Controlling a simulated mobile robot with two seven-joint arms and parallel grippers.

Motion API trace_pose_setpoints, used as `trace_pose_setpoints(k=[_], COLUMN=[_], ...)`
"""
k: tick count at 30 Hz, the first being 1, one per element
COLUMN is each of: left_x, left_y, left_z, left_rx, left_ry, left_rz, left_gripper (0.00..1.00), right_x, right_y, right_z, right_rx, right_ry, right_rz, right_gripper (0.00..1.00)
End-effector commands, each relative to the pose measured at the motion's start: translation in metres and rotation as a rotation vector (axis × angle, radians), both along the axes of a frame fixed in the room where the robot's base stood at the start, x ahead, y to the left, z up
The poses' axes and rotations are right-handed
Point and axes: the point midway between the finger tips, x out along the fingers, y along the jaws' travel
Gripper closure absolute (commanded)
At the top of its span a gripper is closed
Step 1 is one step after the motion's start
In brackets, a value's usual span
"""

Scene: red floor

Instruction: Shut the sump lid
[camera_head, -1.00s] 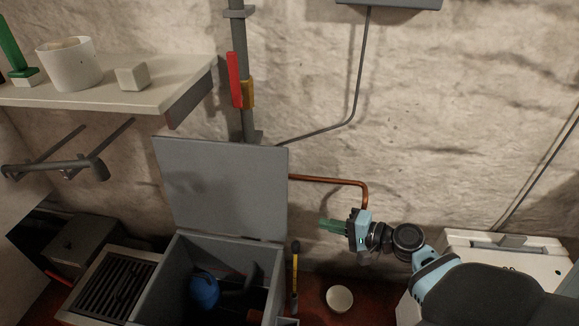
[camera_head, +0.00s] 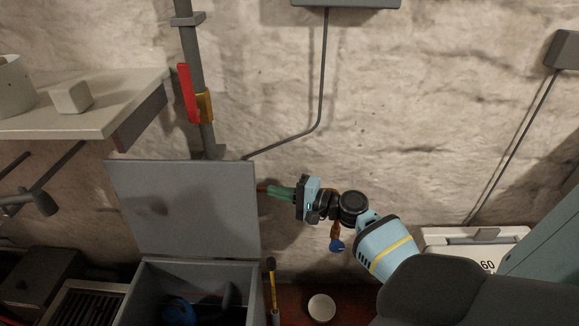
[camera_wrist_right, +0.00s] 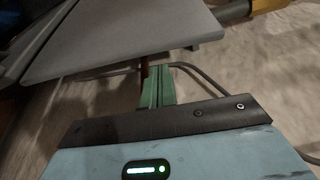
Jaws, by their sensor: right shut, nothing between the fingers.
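The grey sump lid (camera_head: 185,208) stands open, upright at the back of the grey sump box (camera_head: 143,292), near the wall. In the right wrist view the lid (camera_wrist_right: 130,42) is a large grey panel just ahead of the fingers. My right gripper (camera_head: 268,191), with green fingers, is shut and empty at the lid's right edge. Its fingers also show in the right wrist view (camera_wrist_right: 158,86). I cannot tell whether the fingertips touch the lid. A blue part (camera_head: 178,311) shows inside the box. My left gripper is not in view.
A shelf (camera_head: 120,112) with a white block (camera_head: 71,96) juts out at upper left. A grey pipe (camera_head: 190,60) with a red handle (camera_head: 187,92) runs down the wall behind the lid. A pale bowl (camera_head: 321,307) sits on the red floor right of the box.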

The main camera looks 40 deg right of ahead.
Motion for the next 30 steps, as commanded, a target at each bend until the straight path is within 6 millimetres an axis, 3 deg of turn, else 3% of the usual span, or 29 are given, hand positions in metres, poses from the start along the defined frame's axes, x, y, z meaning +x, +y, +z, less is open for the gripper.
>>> trace_pose_setpoints(k=[3, 10, 30], left_x=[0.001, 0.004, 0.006], left_y=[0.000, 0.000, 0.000], left_z=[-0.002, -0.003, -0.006], left_rx=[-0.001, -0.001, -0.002], left_ry=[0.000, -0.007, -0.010], left_rz=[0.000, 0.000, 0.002], left_gripper=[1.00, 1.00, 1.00], right_x=[0.018, 0.037, 0.040], right_y=[0.008, 0.018, 0.028], right_z=[-0.001, -0.002, -0.002], right_rx=[0.000, -0.001, -0.015], right_ry=[-0.001, 0.001, -0.013], right_rz=[0.000, -0.001, 0.001], right_gripper=[1.00, 1.00, 1.00])
